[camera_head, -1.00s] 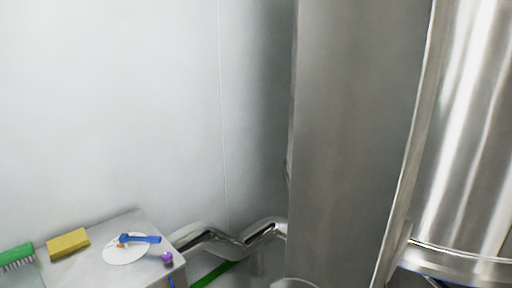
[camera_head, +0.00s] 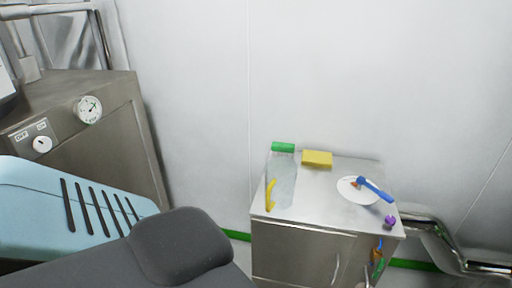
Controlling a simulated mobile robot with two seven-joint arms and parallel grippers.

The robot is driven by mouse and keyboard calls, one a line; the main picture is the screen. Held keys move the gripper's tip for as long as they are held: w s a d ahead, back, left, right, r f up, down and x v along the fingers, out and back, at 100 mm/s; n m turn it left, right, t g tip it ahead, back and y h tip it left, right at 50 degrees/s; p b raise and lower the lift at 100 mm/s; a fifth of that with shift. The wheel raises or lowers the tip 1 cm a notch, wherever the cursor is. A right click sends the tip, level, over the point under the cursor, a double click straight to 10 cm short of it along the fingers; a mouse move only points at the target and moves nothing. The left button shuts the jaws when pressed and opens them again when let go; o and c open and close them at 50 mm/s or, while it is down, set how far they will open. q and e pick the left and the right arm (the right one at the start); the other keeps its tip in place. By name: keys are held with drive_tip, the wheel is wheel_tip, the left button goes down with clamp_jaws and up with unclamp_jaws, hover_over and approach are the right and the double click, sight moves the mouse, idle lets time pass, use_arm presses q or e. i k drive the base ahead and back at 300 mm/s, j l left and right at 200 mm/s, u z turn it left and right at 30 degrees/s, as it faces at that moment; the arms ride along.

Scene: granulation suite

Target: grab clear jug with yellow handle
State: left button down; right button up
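The clear jug (camera_head: 284,184) stands upright on the left part of a steel cabinet top. Its yellow handle (camera_head: 270,195) is on the left, near side. Neither of my grippers is in view, and nothing is touching the jug.
The steel cabinet (camera_head: 300,250) stands against a white wall. On its top are a yellow sponge (camera_head: 317,158), a white plate (camera_head: 350,190) with a blue-handled tool (camera_head: 375,189), and a small purple item (camera_head: 390,221). A steel machine with a gauge (camera_head: 88,110) stands left; steel pipes run right.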

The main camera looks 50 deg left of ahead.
sight(281, 172)
drive_tip(key=u, duration=1.4)
drive_tip(key=j+z, duration=0.15)
drive_tip(key=z, duration=0.25)
